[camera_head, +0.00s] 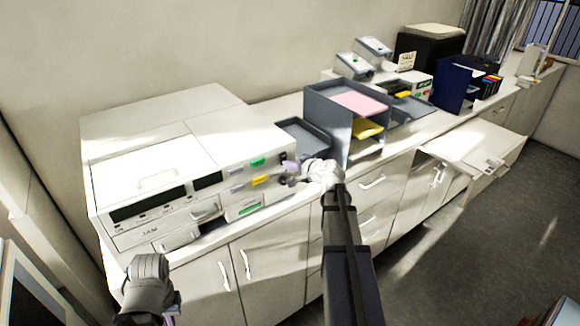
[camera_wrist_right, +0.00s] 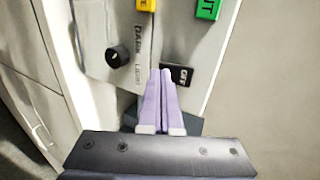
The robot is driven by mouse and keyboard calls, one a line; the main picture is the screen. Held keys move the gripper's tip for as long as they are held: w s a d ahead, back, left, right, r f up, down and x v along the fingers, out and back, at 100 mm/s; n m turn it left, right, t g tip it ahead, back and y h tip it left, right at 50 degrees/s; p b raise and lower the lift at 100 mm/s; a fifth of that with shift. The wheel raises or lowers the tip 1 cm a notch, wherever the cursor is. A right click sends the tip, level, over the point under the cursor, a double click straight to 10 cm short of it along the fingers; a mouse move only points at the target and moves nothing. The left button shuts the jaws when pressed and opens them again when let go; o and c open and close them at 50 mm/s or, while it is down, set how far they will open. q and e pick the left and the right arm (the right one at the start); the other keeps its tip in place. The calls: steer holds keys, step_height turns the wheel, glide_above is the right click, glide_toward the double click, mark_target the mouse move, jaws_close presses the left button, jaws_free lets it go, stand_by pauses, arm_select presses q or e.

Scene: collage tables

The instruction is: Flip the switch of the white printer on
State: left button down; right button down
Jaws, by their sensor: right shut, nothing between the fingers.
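The white printer (camera_head: 195,165) stands on the counter at the left in the head view. In the right wrist view its front panel (camera_wrist_right: 143,75) shows a black switch (camera_wrist_right: 180,75) marked OFF. My right gripper (camera_head: 288,172) is at the right end of the printer's front. In the right wrist view its purple fingers (camera_wrist_right: 162,75) are shut and empty, with the tips at the left edge of the switch; I cannot tell whether they touch it. My left gripper (camera_head: 168,300) is low at the left, in front of the cabinets, its fingers mostly hidden.
A black knob (camera_wrist_right: 118,57), a yellow button (camera_wrist_right: 146,5) and a green button (camera_wrist_right: 208,8) are near the switch. A grey paper tray (camera_head: 345,115) with pink and yellow sheets stands right of the printer. More office machines stand farther along the counter.

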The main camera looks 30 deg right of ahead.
steer(key=shift+w, duration=0.15)
